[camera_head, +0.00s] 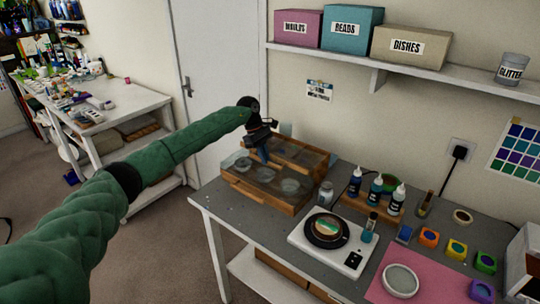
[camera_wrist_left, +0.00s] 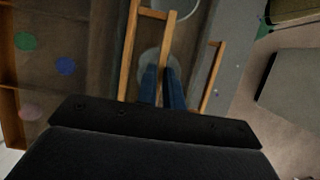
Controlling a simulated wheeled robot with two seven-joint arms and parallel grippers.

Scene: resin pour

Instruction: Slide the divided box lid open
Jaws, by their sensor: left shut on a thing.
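The divided box (camera_head: 262,200) is a wooden-walled box at the left back of the grey worktable in the head view. Pale round pieces show in its front part. The wooden-framed lid (camera_head: 300,151) appears toward the back right of the box; how far it is open is hard to tell. My left gripper (camera_head: 262,153) is above the box with its blue fingers pointing down. In the left wrist view, the fingers (camera_wrist_left: 161,88) are closed on a wooden bar of the lid (camera_wrist_left: 158,50). Green, blue and pink discs show at the left. My right gripper is out of view.
A small jar (camera_head: 325,193) stands just right of the box, and a bottle rack (camera_head: 370,207) lies beyond it. A white scale (camera_head: 333,243) with a dark round dish is in front. A pink mat (camera_head: 425,272) and colour pots are at the right.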

